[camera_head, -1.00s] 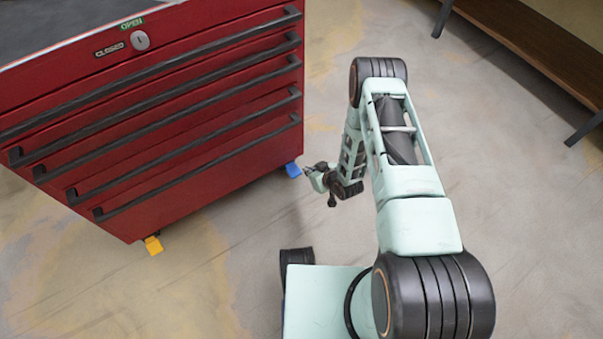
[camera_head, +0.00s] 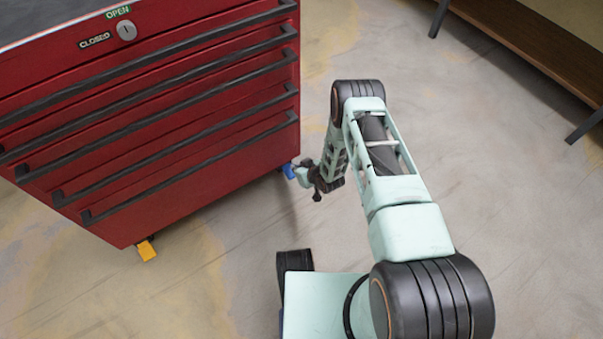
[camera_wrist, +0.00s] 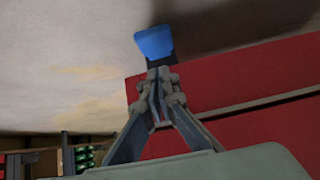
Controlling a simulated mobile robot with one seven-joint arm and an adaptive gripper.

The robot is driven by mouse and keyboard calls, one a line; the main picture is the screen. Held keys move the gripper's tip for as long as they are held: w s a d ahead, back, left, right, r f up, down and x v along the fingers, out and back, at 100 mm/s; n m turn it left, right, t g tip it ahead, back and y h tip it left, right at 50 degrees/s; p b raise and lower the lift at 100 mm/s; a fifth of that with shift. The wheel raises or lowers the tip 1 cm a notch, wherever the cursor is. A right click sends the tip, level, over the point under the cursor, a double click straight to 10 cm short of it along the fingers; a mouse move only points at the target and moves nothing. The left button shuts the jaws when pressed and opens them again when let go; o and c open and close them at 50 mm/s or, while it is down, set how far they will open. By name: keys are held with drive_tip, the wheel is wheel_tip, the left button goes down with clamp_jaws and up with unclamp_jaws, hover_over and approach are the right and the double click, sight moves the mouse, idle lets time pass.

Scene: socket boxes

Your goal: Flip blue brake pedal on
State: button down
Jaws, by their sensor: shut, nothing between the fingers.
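The blue brake pedal (camera_head: 288,171) sits at the bottom right corner of the red tool cabinet, near the floor. In the wrist view the blue pedal (camera_wrist: 153,42) lies just beyond my fingertips, its blue face fully in sight. My gripper (camera_head: 298,168) is low beside the pedal, on its right in the head view. In the wrist view my gripper (camera_wrist: 160,78) is shut with nothing in it, the fingertips at the pedal's near edge. I cannot tell whether they touch it.
The red cabinet (camera_head: 185,203) with several dark drawer handles stands at the left. A yellow pedal (camera_head: 146,250) is at its bottom left corner. A wooden bench (camera_head: 535,45) stands at the far right. The floor (camera_head: 500,180) between is clear.

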sight(292, 172)
wheel_tip(292, 172, down, 4)
drive_tip(key=shift+w+a+f+b, duration=0.15)
drive_tip(key=shift+f+b, duration=0.05)
drive_tip(key=shift+b, duration=0.6)
